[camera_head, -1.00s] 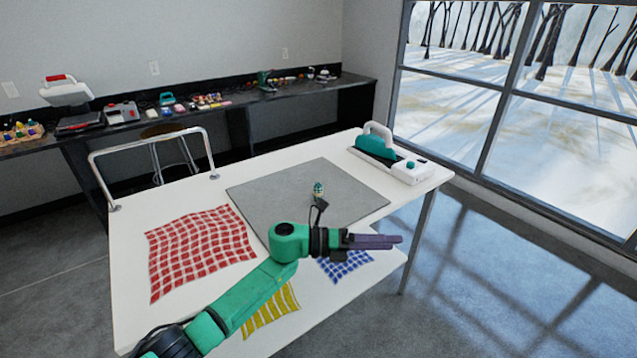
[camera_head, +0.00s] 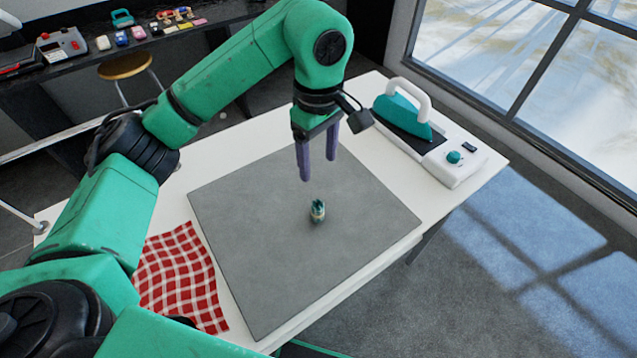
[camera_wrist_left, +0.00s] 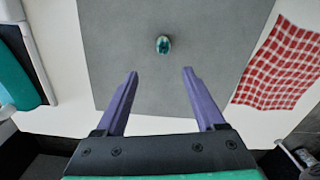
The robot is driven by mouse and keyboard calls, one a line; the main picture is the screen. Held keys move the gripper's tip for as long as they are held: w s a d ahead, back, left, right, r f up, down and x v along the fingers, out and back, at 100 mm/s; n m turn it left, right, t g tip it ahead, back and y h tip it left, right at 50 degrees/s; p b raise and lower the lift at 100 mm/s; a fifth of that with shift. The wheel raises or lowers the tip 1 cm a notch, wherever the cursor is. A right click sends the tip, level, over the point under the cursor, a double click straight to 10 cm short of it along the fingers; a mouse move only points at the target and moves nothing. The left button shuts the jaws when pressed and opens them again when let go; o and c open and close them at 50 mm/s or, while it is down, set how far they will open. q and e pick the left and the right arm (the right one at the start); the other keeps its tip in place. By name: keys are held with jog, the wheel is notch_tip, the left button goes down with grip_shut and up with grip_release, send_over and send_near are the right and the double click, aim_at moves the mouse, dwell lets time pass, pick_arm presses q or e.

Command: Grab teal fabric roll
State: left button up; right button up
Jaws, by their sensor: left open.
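The teal fabric roll (camera_head: 317,211) is small, with a pale band, and stands on the grey mat (camera_head: 260,270) on the white table. In the left wrist view the roll (camera_wrist_left: 163,45) lies ahead of the fingertips, roughly between their lines. My left gripper (camera_head: 318,168) is open and empty, pointing down above the mat, just behind the roll in the head view. Its purple fingers (camera_wrist_left: 160,72) are apart and do not touch the roll. My right gripper is not in view.
A teal iron (camera_head: 403,112) sits on its white base at the table's right corner. A red checked cloth (camera_head: 178,280) lies left of the mat. A back counter (camera_head: 215,12) holds several small items. The mat around the roll is clear.

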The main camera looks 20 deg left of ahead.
pick_arm(q)
send_over(318, 204)
jog(key=f, duration=0.3)
jog(key=f+p, duration=0.1)
jog(key=f, duration=0.1)
jog(key=shift+s+d, duration=0.15)
jog(key=shift+s, duration=0.25)
jog(key=f+p, duration=0.1)
jog(key=f, duration=0.1)
jog(key=f+p, duration=0.1)
jog(key=f, duration=0.2)
jog(key=f+p, duration=0.1)
jog(key=f, duration=0.2)
jog(key=shift+w+f, duration=0.2)
jog(key=shift+w, duration=0.15)
jog(key=shift+a+f, duration=0.2)
jog(key=shift+c, duration=1.2)
grip_shut()
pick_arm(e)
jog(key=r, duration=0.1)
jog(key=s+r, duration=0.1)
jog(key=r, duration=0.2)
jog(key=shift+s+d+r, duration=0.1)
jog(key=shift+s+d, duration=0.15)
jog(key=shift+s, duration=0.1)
